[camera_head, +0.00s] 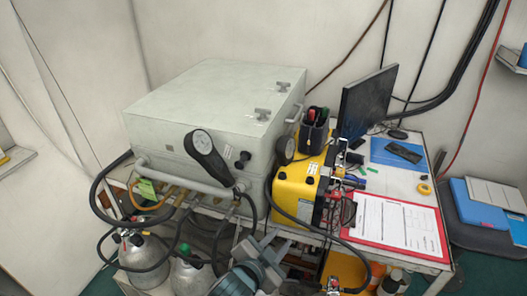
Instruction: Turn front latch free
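A large pale grey case (215,95) with a closed lid stands on the left part of the bench. Two small metal latches sit near the right edge of its lid: the front latch (262,114) nearer me, the rear latch (283,86) farther back. Each has a light tab; whether they are fastened is too small to tell. My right gripper is not in view.
A black gauge (205,148) and hoses stand before the case. A yellow unit (300,185), a cup of pens (314,130) and a monitor (366,103) are to its right. A red clipboard (397,224) lies at the front right. Cylinders (143,255) stand below. Space above the lid is clear.

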